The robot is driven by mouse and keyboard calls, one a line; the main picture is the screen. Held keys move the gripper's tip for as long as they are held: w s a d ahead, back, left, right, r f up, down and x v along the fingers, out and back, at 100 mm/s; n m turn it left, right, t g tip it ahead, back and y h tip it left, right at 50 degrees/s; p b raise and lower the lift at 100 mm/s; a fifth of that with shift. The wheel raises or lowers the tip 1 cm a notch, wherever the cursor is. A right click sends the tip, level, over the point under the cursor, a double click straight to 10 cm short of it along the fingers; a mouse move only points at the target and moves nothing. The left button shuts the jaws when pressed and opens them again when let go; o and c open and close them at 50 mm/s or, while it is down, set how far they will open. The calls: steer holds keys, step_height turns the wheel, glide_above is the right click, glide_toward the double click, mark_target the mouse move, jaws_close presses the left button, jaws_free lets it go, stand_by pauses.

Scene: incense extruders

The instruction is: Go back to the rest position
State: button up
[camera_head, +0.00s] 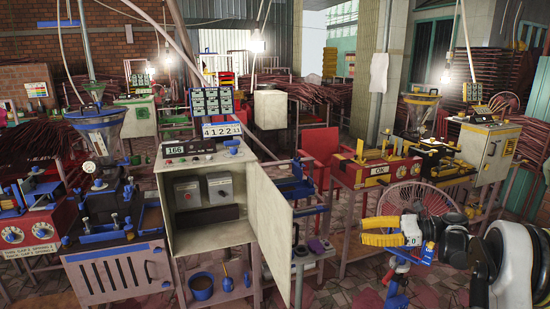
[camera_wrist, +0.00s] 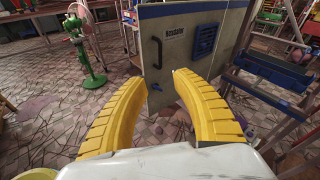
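My gripper (camera_head: 364,231) is at the right of the head view, its yellow fingers pointing left. In the wrist view the two yellow fingers (camera_wrist: 160,78) stand apart with nothing between them, so it is open and empty. A pale control cabinet (camera_head: 205,235) stands at the middle left with its door (camera_head: 290,235) swung open. Two grey switch boxes show inside it. In the wrist view a grey panel (camera_wrist: 175,50) with a black handle and blue vent is beyond the fingertips; the fingers look apart from it.
A round fan (camera_head: 420,205) stands close behind my gripper. A red machine marked OK (camera_head: 380,173) and a red chair (camera_head: 320,148) are behind. Open floor (camera_wrist: 50,100) lies at left there.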

steer(key=s+a+r+n+h, duration=0.4)
steer(key=s+a, duration=0.2)
steer(key=s, duration=0.1)
steer(key=s+a+r+n+h, duration=0.3)
steer(key=s+a+r, duration=0.15)
steer(key=s, duration=0.35)
steer(key=s+f+n+t+h, duration=0.1)
steer(key=s+f+n+h, duration=0.1)
steer(key=s+n, duration=0.4)
steer(key=s+d+f+n+t+h, duration=0.1)
steer(key=s+f+n+h, duration=0.2)
steer(key=s, duration=1.3)
steer(key=n+h, duration=0.2)
steer(key=n, duration=0.1)
steer(key=shift+d+f+n+h, duration=0.15)
steer(key=shift+d+n+h, duration=0.15)
